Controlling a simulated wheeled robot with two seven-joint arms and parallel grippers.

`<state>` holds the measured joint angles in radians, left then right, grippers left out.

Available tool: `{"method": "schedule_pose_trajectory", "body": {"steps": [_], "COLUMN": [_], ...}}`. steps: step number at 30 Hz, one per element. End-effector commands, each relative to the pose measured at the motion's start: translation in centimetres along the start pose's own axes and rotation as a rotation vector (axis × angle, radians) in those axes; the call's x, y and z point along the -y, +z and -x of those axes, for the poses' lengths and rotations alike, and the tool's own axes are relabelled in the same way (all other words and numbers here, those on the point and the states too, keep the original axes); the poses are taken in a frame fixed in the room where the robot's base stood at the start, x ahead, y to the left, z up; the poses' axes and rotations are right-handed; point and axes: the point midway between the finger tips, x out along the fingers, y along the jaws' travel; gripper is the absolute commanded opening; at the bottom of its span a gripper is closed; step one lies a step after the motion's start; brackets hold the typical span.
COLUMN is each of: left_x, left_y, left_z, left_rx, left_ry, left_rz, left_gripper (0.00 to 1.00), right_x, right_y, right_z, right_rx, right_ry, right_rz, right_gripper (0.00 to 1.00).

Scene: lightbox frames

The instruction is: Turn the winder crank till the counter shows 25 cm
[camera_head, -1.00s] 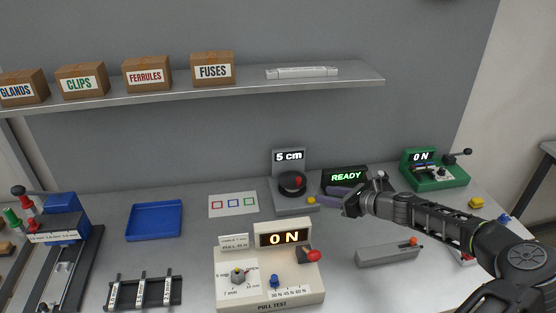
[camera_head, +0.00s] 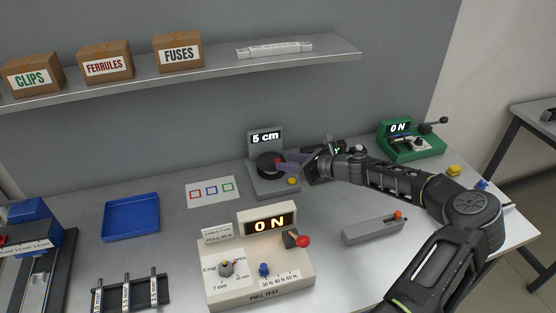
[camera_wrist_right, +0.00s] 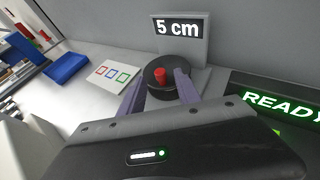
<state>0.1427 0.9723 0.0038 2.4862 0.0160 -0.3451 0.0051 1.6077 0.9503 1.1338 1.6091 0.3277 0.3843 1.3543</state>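The winder (camera_head: 275,184) stands at the back of the bench, and its counter (camera_head: 265,137) reads 5 cm. Its dark round crank disc (camera_head: 267,167) carries a red knob (camera_head: 279,163). In the right wrist view the counter (camera_wrist_right: 178,29) also reads 5 cm. There the knob (camera_wrist_right: 160,76) stands in the gap between the purple fingers of my right gripper (camera_wrist_right: 158,86). The fingers are apart, with space visible on both sides of the knob. In the head view the right gripper (camera_head: 285,167) reaches the winder from the right. My left gripper is not in view.
A pull-test box (camera_head: 260,268) reading 0 N stands in front. A green tester (camera_head: 410,143) is at the right, and a grey bar tool (camera_head: 373,230) lies below my right arm. A READY display (camera_wrist_right: 270,103) sits right of the winder. A shelf (camera_head: 200,73) hangs above.

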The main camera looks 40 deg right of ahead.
Motion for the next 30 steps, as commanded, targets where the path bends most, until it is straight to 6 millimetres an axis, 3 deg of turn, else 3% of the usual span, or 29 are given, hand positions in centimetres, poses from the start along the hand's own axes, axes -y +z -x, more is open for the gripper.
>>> {"method": "schedule_pose_trajectory", "body": {"steps": [3,9,19,30], "left_x": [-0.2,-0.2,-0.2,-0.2], "left_y": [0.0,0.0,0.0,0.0], "left_z": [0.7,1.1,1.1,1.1], "left_rx": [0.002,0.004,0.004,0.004], "left_ry": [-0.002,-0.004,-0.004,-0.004], "left_rz": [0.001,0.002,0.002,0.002], "left_gripper": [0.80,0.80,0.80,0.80], "right_x": [-0.1,0.0,0.0,0.0], "right_y": [0.3,0.1,0.0,0.0], "right_z": [-2.0,-4.3,-4.7,-4.6], "right_rx": [0.002,0.001,-0.001,0.000], "right_ry": [0.002,-0.001,-0.001,-0.001], "right_rz": [0.000,0.000,0.001,0.001], "right_gripper": [0.39,0.39,0.39,0.09]}}
